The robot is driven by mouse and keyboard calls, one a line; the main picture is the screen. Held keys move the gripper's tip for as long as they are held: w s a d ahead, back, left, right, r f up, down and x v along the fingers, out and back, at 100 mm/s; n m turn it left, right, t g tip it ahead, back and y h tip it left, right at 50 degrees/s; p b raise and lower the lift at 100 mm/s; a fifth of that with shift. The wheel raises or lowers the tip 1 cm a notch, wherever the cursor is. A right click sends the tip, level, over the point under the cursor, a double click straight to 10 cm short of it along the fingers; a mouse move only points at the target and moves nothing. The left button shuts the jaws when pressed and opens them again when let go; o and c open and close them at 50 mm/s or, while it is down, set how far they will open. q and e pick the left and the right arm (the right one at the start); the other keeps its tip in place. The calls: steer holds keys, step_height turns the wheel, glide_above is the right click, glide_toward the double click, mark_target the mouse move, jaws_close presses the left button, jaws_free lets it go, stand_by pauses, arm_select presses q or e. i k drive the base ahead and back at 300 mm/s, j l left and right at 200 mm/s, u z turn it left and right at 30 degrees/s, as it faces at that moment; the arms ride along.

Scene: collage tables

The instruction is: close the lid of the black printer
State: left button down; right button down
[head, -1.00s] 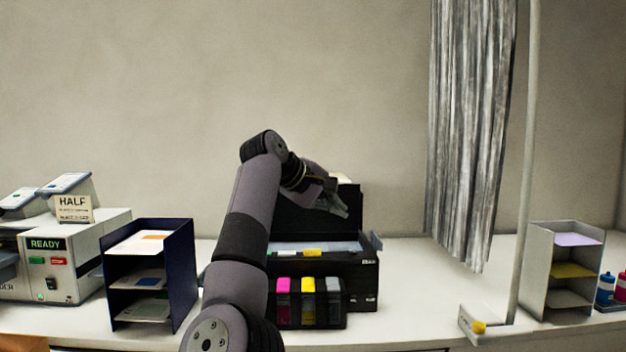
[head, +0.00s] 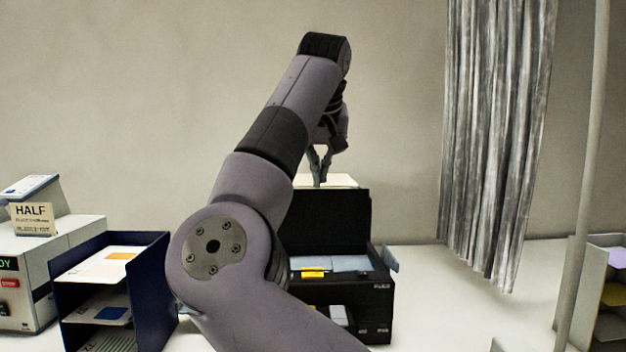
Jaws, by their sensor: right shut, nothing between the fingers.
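The black printer (head: 378,309) stands on the white table, partly hidden behind my right arm. Its black lid (head: 340,220) is raised upright at the back, and the pale inside with a yellow label shows in front of it. My right gripper (head: 318,182) is above and at the lid's top edge, fingers pointing down and shut, holding nothing. I cannot tell whether its fingertips touch the lid or are behind it. My left gripper is out of view.
A dark blue paper tray rack (head: 146,286) stands left of the printer, with a light grey machine (head: 30,262) beyond it. A grey curtain (head: 498,140) and a pale pole (head: 588,170) are at right. The table between printer and pole is clear.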

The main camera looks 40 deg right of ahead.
mark_target(314, 216)
steer(key=i+l, duration=0.5)
steer(key=l, duration=0.15)
steer(key=i+l, duration=0.55)
steer(key=l, duration=0.1)
